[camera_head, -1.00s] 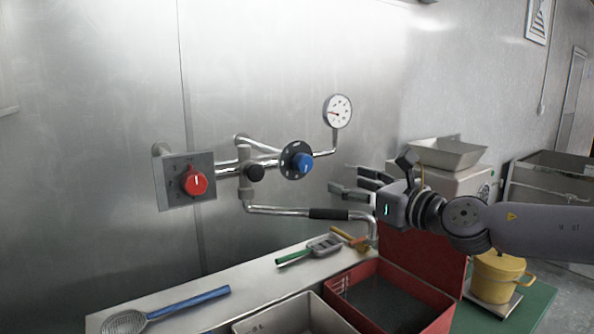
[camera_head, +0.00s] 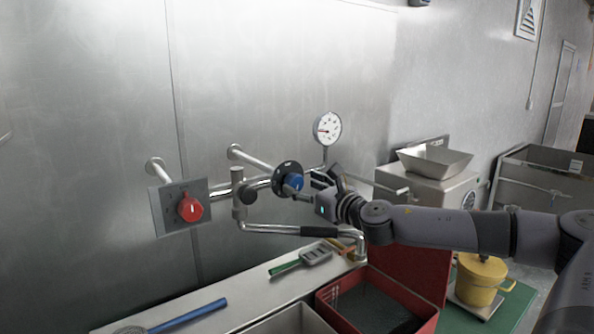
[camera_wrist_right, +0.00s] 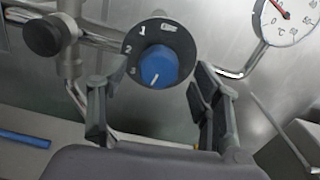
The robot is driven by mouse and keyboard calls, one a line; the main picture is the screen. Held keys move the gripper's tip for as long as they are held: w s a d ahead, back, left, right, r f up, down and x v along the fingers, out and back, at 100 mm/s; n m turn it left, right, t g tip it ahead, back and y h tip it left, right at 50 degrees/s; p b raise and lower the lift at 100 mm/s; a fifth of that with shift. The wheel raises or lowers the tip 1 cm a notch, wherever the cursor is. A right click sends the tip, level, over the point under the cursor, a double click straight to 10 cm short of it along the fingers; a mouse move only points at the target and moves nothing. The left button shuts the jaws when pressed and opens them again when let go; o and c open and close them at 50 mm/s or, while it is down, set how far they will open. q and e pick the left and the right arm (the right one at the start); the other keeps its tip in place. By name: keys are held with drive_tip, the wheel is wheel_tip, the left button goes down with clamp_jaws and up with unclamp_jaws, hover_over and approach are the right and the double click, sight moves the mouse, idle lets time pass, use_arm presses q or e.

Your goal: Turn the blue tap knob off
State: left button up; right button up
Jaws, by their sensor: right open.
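The blue tap knob (camera_head: 293,183) sits on a round black dial on the pipework at the wall. In the right wrist view the blue knob (camera_wrist_right: 155,68) shows a white pointer line aimed low and left, near the 3 on the numbered black dial (camera_wrist_right: 165,38). My right gripper (camera_head: 308,188) is open right at the knob, coming from the right. In the wrist view its fingers (camera_wrist_right: 155,100) stand on either side of the knob, and I see no contact with it. My left gripper is not in view.
A red knob (camera_head: 190,207) on a square plate is to the left. A round gauge (camera_head: 327,129) rises behind my gripper. A spout with a black grip (camera_head: 318,231) runs below. A red box (camera_head: 432,318) and a yellow pot (camera_head: 480,280) stand lower right.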

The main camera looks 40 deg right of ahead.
sight(298, 183)
drive_tip(key=shift+w+d+r+p, duration=0.15)
drive_tip(key=shift+w+p, duration=0.5)
drive_tip(key=shift+w, duration=0.4)
drive_tip(key=shift+w+f+p, duration=0.2)
drive_tip(key=shift+w+p, duration=0.15)
drive_tip(key=shift+w, duration=0.2)
drive_tip(key=shift+c, duration=0.6)
drive_tip(key=c, duration=1.1)
